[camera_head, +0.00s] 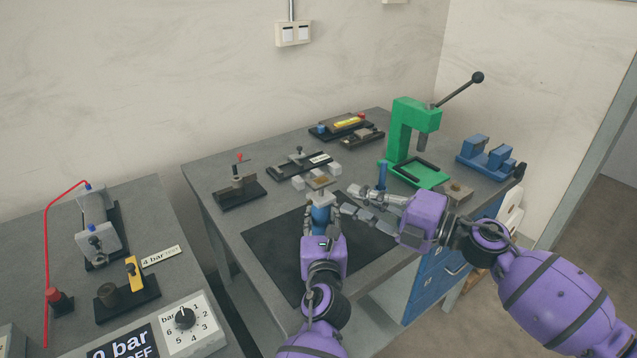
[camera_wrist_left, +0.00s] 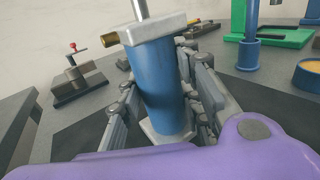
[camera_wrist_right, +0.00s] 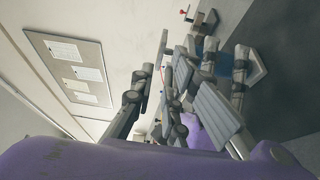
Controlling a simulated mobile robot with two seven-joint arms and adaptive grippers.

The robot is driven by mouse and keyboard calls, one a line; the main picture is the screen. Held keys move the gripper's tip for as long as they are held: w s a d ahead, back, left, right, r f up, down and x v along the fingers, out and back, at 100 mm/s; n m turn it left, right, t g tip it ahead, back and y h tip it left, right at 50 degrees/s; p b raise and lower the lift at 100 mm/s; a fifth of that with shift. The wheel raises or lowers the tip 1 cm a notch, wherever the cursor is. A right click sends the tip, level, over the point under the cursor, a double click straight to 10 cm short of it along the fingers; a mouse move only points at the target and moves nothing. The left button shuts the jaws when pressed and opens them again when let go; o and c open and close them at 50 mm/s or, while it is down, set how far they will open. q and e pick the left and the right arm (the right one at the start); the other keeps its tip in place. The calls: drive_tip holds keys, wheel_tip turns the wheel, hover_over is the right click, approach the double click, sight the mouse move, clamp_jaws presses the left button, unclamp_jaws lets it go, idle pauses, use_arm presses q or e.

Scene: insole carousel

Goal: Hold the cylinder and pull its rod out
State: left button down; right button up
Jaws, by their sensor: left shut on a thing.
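The blue cylinder (camera_head: 321,214) stands upright in my left gripper (camera_head: 321,222), over the dark mat. In the left wrist view, the cylinder (camera_wrist_left: 158,80) has grey square end plates, a brass fitting (camera_wrist_left: 110,39) at the top left and a metal rod (camera_wrist_left: 140,9) rising from the top plate. The rod's upper end is cut off there. My left gripper's fingers close around the body. My right gripper (camera_head: 350,200) is open, just right of the cylinder's upper part. Its spread fingers show in the right wrist view (camera_wrist_right: 200,70), with part of the cylinder beyond them.
The dark mat (camera_head: 276,252) lies on the grey bench. Small fixtures (camera_head: 240,192) stand behind it, a green press (camera_head: 405,140) and a blue fixture (camera_head: 487,157) at the right. A blue post (camera_head: 382,174) stands near my right gripper. A second table (camera_head: 30,260) is at the left.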

sight(326, 186)
drive_tip(key=x, duration=1)
drive_tip(key=shift+a, duration=0.15)
clamp_jaws()
